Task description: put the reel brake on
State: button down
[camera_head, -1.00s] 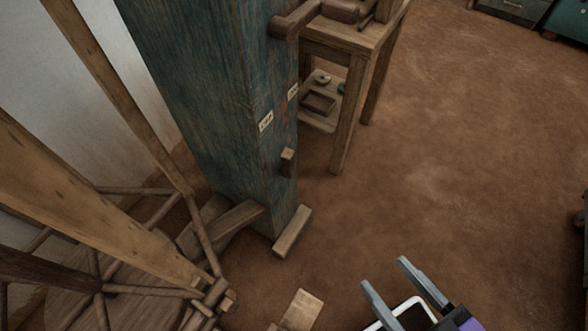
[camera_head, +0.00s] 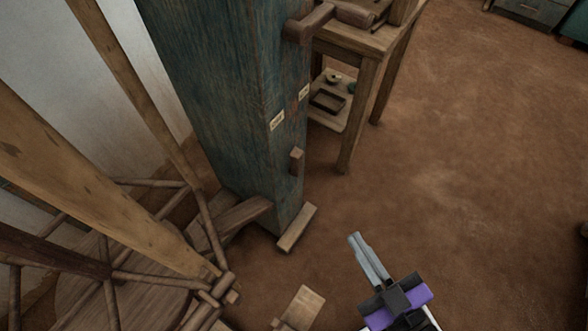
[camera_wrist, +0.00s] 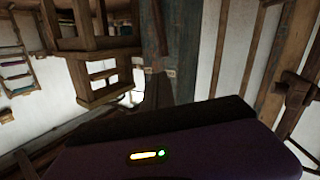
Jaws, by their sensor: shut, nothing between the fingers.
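A worn blue-green wooden post (camera_head: 220,90) stands upright left of centre in the head view. A short wooden peg or lever (camera_head: 297,160) sticks out of its side, below two small pale labels (camera_head: 277,121), whose writing is too small to read. I cannot tell for sure that this is the brake. A wooden crank-like handle (camera_head: 310,22) juts out near the top. The wooden reel frame (camera_head: 110,272) is at lower left. My gripper (camera_head: 356,240) is shut and empty, apart from the post and low to its right. The post (camera_wrist: 178,40) also shows in the wrist view.
A wooden table (camera_head: 368,45) with a low shelf (camera_head: 335,112) holding small items stands behind the post. A wooden block (camera_head: 297,228) lies at the post's foot, another (camera_head: 303,305) nearer. The brown floor (camera_head: 470,180) at right is clear.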

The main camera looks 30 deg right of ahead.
aim_at(297, 164)
jog(key=w+a+f+n+t+y, duration=0.1)
jog(key=w+n, duration=0.4)
jog(key=n, duration=0.5)
jog(key=w+a+f+n+t+y+p, duration=0.1)
jog(key=w+a+f+n, duration=0.3)
jog(key=n, duration=0.5)
jog(key=shift+w+a+f+n+y, duration=0.25)
jog(key=shift+w+f+n, duration=0.2)
jog(key=shift+f, duration=0.3)
jog(key=w+d+r, duration=0.2)
jog(key=w, duration=0.9)
jog(key=shift+w+d, duration=0.15)
jog(key=shift+d, duration=0.1)
